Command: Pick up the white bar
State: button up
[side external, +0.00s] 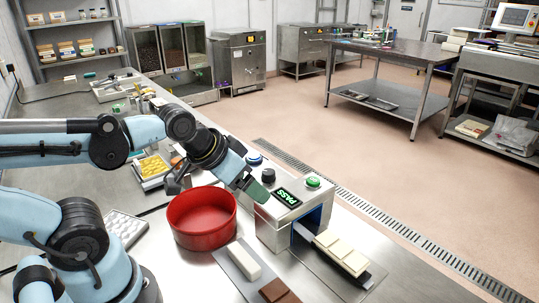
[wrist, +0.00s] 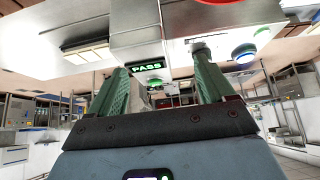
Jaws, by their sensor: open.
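A plain whitish bar (side external: 243,260) lies on a grey mat (side external: 228,262) at the front of the bench, beside a brown segmented bar (side external: 280,291). A cream-white segmented bar (side external: 341,252) lies on the outfeed of the metal machine, right of its opening; a pale segmented bar also shows in the wrist view (wrist: 88,53). My gripper (side external: 258,191) hangs above and left of the machine's top, clear of both pale bars. In the wrist view my gripper's green fingers (wrist: 160,65) are apart with nothing held between them.
The machine (side external: 276,226) has a lit green PASS display (side external: 287,198), a green button (side external: 313,182) and a dark knob. A red round pan (side external: 203,218) stands just left of it. A tray of yellow pieces (side external: 155,167) is behind my arm. The floor drain runs right of the bench.

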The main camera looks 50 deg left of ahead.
aim_at(341, 249)
jog(key=w+d+m+g, duration=0.1)
jog(key=m, duration=0.1)
jog(key=w+d+r+m+g+h, duration=0.1)
jog(key=w+d+m, duration=0.1)
jog(key=m, duration=0.1)
jog(key=w+d+r+m+g+h, duration=0.1)
jog(key=w+d+m, duration=0.1)
jog(key=m, duration=0.1)
jog(key=shift+w+r, duration=0.2)
jog(key=shift+w, duration=0.05)
jog(key=w+d+f+m+g+h, duration=0.15)
jog(key=w+d+m+g, duration=0.35)
jog(key=m, duration=0.5)
jog(key=shift+t+h, duration=0.45)
jog(key=shift+t, duration=0.05)
jog(key=x, duration=0.8)
jog(key=d+x, duration=0.1)
jog(key=x, duration=0.3)
jog(key=shift+w, duration=0.4)
jog(key=shift+r, duration=0.1)
jog(key=c, duration=1.1)
